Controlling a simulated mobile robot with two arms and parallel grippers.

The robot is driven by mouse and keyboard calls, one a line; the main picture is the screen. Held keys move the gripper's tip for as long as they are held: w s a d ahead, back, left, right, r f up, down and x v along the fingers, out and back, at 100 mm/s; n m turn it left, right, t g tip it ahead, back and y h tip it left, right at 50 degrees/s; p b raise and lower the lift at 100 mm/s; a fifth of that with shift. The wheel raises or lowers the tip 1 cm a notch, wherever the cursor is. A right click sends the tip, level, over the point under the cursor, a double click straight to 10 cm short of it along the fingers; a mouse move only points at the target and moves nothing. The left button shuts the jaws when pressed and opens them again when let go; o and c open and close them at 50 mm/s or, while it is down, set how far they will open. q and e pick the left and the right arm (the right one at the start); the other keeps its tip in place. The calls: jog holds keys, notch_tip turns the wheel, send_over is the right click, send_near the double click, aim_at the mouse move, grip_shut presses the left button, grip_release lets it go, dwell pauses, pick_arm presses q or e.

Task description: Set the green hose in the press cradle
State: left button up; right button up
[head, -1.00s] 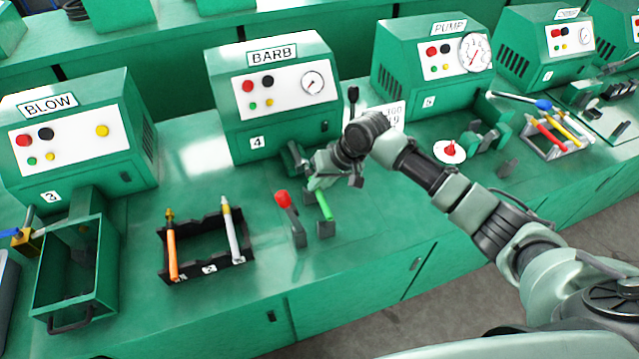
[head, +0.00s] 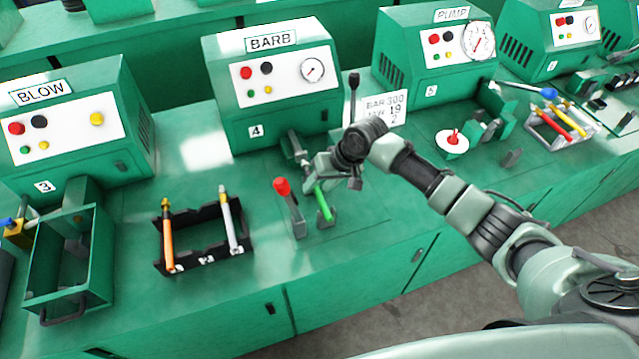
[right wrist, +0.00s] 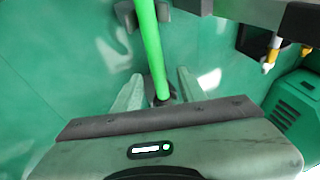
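The green hose (head: 323,203) is at the BARB press (head: 275,75), between the press fitting (head: 295,147) and a small grey cradle block (head: 326,220). In the right wrist view the hose (right wrist: 152,45) passes between the two uprights of a grey block (right wrist: 125,14); whether it is fully seated I cannot tell. My right gripper (head: 318,183) is over the hose's rear part. In the right wrist view its fingers (right wrist: 160,85) stand apart on either side of the hose, with gaps showing. The near end of the hose is partly hidden by the gripper body. My left gripper is not in view.
A red-knobbed lever (head: 282,187) stands just left of the hose. A black rack (head: 205,258) with an orange and a white tool is farther left. A sign (head: 384,108) stands behind my right wrist. The bench front is clear.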

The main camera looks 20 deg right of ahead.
jog(key=b+v, duration=0.1)
jog(key=v, duration=0.6)
jog(key=shift+r, duration=0.35)
jog(key=shift+s+d, duration=0.1)
